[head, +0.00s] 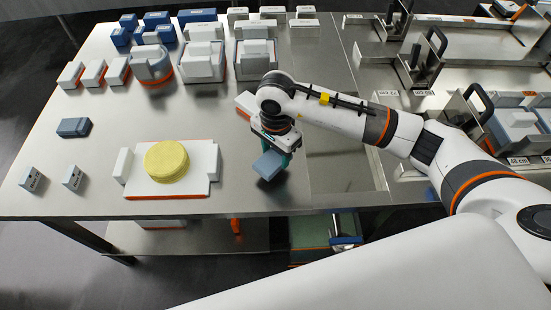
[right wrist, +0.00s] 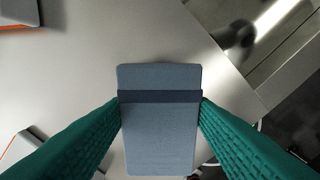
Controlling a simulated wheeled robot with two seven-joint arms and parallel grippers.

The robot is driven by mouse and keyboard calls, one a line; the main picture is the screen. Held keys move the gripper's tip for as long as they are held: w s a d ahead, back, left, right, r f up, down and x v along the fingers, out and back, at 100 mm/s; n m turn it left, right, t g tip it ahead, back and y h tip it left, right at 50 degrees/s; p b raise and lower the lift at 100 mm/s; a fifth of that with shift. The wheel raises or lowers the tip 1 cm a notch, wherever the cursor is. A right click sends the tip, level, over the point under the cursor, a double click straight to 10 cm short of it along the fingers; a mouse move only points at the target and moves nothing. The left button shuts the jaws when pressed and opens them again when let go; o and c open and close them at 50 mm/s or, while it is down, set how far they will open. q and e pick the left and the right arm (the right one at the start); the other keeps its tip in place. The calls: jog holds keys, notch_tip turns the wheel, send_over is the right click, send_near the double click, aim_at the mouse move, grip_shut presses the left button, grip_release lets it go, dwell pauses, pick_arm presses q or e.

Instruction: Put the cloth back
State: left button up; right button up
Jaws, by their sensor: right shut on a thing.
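My right gripper (head: 277,152) is shut on a folded blue-grey cloth (head: 268,166) near the front right part of the steel table. In the right wrist view the cloth (right wrist: 158,145) has a dark band across it and sits between the two green fingers, which press on its sides. The cloth appears to be held above the table top. A similar blue-grey folded piece (head: 74,127) lies on the left of the table. My left gripper is not in view.
A yellow cheese round (head: 166,160) sits on a white board (head: 205,160) at the front centre. Two small grey blocks (head: 74,178) stand at the front left. Grey, white and blue blocks and moulds (head: 203,62) line the back.

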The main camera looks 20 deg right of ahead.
aim_at(276, 156)
notch_tip(276, 156, down, 4)
jog(key=shift+r, duration=0.2)
jog(key=shift+f, duration=0.1)
jog(key=o, duration=0.9)
jog(key=shift+r, duration=0.3)
notch_tip(276, 156, up, 12)
jog(key=shift+f, duration=0.15)
